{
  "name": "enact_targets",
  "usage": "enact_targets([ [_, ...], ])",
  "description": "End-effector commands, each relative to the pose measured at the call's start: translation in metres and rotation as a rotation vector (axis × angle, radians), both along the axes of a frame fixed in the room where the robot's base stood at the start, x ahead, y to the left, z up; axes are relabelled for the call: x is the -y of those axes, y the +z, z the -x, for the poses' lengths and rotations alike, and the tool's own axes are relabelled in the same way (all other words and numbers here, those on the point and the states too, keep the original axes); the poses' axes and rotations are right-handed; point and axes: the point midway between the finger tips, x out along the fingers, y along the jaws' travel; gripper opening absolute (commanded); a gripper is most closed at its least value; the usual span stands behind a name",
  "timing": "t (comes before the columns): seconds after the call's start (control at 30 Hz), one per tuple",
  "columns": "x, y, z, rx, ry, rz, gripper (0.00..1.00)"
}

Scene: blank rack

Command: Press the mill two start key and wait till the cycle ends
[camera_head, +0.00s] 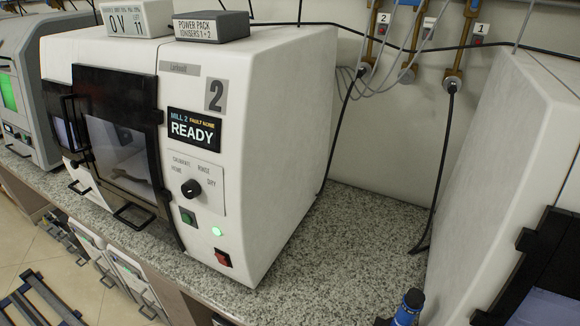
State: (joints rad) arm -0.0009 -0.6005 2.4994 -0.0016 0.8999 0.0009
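Mill two (285,110) is a white machine on the counter, marked with a large 2. Its display (194,130) reads "MILL 2", "FAULT NONE" and "READY". A dark selector knob (191,188) sits below, among the words CALIBRATE, HOME, RINSE and DRY. Under it are a square green key (188,217), a lit round green lamp (217,232) and a red switch (223,257). No start label is readable on the green key. The black-framed door (115,92) covers the left part of the front; its window shows a dim chamber. My gripper is not in view.
A grey box (211,27) marked POWER PACK stands on mill two. Another machine (15,98) with a green screen stands left, and a white one (515,130) right.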

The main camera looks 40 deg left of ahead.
Motion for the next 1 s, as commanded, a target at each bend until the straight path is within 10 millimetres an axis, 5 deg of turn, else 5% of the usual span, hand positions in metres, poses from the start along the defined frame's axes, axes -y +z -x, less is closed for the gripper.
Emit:
enact_targets([
  [0.27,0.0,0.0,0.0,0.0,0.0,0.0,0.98],
  [1.0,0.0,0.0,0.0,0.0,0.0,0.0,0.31],
])
